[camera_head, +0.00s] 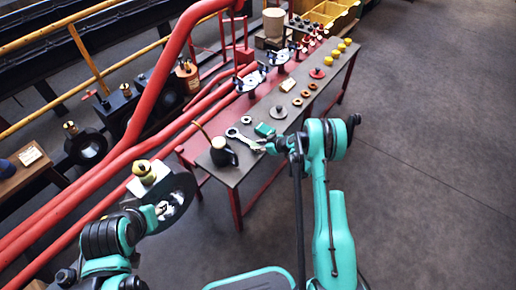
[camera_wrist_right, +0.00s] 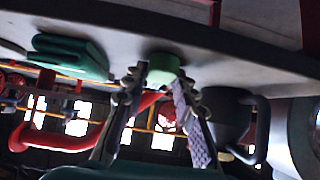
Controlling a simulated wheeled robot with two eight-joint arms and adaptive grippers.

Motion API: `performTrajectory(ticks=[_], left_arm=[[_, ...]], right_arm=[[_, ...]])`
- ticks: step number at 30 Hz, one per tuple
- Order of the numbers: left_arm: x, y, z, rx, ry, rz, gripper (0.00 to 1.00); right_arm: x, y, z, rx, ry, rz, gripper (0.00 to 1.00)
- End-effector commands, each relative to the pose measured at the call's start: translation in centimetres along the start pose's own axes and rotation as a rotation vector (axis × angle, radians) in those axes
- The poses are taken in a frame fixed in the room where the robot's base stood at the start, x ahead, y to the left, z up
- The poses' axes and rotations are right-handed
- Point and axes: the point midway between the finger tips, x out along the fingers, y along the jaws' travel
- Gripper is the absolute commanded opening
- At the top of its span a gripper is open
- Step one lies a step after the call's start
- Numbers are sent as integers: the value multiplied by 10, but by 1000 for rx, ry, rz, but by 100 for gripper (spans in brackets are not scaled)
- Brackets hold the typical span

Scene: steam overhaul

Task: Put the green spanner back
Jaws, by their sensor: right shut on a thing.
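A pale spanner (camera_head: 243,138) with a ring end lies along the near part of the grey bench top, between a black mug and a green folded cloth. My right gripper (camera_head: 270,147) is at its near end, low over the bench. In the right wrist view the fingertips (camera_wrist_right: 155,85) close around a green piece (camera_wrist_right: 163,66), which looks like the spanner's end; the rest of it is hidden there.
The black mug (camera_head: 222,152) and the green cloth (camera_head: 265,130) stand close to the right gripper. Red pipes (camera_head: 110,170) run along the left. The floor at right is clear.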

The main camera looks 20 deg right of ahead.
Motion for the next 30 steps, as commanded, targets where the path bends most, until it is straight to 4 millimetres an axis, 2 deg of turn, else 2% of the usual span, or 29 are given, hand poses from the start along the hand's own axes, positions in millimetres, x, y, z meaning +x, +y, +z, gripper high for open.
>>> performTrajectory(ticks=[5, 6, 7, 8, 16, 20, 30], left_arm=[[-1, 0, -1, 0, 0, 0, 40], [-1, 0, -1, 0, 0, 0, 40], [-1, 0, -1, 0, 0, 0, 40], [-1, 0, -1, 0, 0, 0, 40], [-1, 0, -1, 0, 0, 0, 40], [-5, 0, -4, 0, 0, 0, 40], [-28, 0, -20, 0, 0, 0, 40]], right_arm=[[-1, 0, 0, -1, -3, 0, 0], [-1, 0, 1, -2, -5, 0, 37], [-1, 0, 1, -1, -4, 0, 45], [-1, 0, 1, -1, -4, 0, 48], [-1, 0, 0, -1, -4, 0, 48], [-10, 0, -1, 0, -4, 1, 48], [-82, 0, -3, 1, -4, 2, 48]])
